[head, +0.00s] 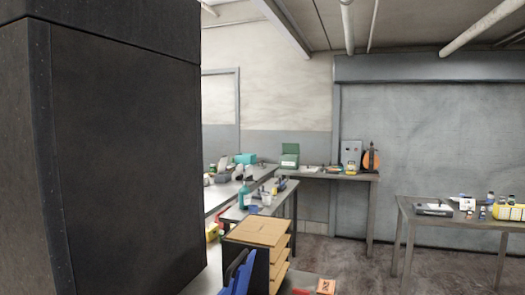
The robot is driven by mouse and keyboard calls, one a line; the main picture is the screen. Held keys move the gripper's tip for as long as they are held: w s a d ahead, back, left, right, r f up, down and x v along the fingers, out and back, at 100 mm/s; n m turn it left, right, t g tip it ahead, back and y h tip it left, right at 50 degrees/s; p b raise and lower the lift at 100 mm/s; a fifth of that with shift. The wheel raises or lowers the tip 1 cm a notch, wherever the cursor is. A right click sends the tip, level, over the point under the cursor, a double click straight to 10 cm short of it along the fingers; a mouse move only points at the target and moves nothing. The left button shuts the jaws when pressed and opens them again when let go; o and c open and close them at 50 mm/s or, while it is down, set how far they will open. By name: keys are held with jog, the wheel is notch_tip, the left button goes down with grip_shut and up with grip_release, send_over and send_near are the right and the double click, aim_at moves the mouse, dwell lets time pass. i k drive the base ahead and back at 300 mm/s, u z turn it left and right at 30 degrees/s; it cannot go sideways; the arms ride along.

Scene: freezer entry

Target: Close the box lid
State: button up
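A small green box (290,162) stands on the grey table along the back wall, left of the middle of that table. Its green upper part looks like a raised lid (290,149), tilted up at the back, but it is small and I cannot tell its exact angle. The box is far off across the room. My gripper is not in view, so its place relative to the box does not show.
A large dark surface fills the left side and hides what is behind it. A brown-topped shelf unit (256,230) and a blue item (238,272) stand near the bottom middle. A back table (360,177) and right table (408,208) hold small items. Bare floor lies between.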

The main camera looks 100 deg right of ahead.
aim_at(288, 149)
jog(key=i, duration=0.95)
jog(key=z, duration=1.3)
jog(key=i, duration=5.55)
jog(key=z, duration=2.8)
jog(key=i, duration=0.95)
jog(key=u, duration=0.05)
